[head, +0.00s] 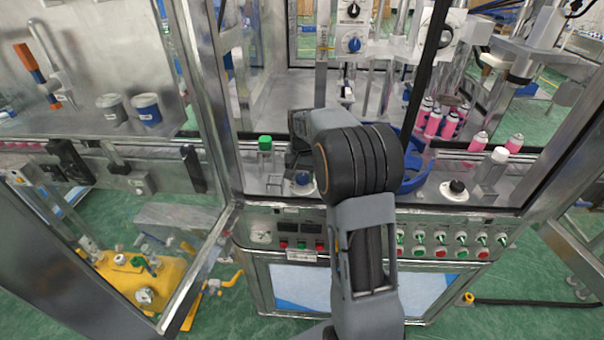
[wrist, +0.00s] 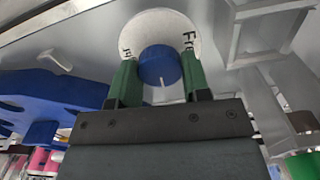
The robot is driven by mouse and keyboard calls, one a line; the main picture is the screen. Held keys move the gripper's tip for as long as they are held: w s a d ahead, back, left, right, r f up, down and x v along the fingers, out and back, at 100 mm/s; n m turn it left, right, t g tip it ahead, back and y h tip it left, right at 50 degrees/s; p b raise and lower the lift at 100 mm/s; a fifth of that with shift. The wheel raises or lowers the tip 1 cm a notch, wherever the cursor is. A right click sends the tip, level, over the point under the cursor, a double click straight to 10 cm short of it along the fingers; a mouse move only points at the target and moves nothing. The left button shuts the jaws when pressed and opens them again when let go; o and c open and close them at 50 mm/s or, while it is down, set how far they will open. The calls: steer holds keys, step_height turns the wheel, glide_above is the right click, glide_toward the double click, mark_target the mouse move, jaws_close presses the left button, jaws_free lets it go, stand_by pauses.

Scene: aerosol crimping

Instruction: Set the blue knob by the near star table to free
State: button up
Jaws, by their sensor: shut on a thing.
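The blue knob (wrist: 158,66) sits on a round white dial (wrist: 160,24) in the wrist view. The dial has "Free" printed at its right and another word, partly hidden, at its left. A short white mark on the knob faces down in the picture, toward my gripper's body, not at "Free". My gripper (wrist: 158,74) has its green fingers on both sides of the knob, shut on it. In the head view, the blue knob (head: 303,179) shows low beside my arm, under my gripper (head: 302,168). The blue star table (head: 413,180) is to its right, partly hidden by my arm.
A green-capped post (head: 265,148) stands just left of the knob. A black knob (head: 457,187) is at the right on the same deck. Another blue knob (head: 354,44) is on an upper panel. Pink cans (head: 433,122) stand behind. Metal frame posts surround the opening.

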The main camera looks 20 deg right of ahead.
mark_target(302, 176)
steer(key=n, duration=0.5)
steer(key=shift+r+n+p, duration=0.15)
steer(key=shift+n+p, duration=0.15)
steer(key=shift+p, duration=0.05)
steer(key=shift+w+n, duration=0.1)
steer(key=shift+n, duration=2)
steer(key=o, duration=0.9)
step_height(302, 176, up, 14)
steer(key=shift+f, duration=0.2)
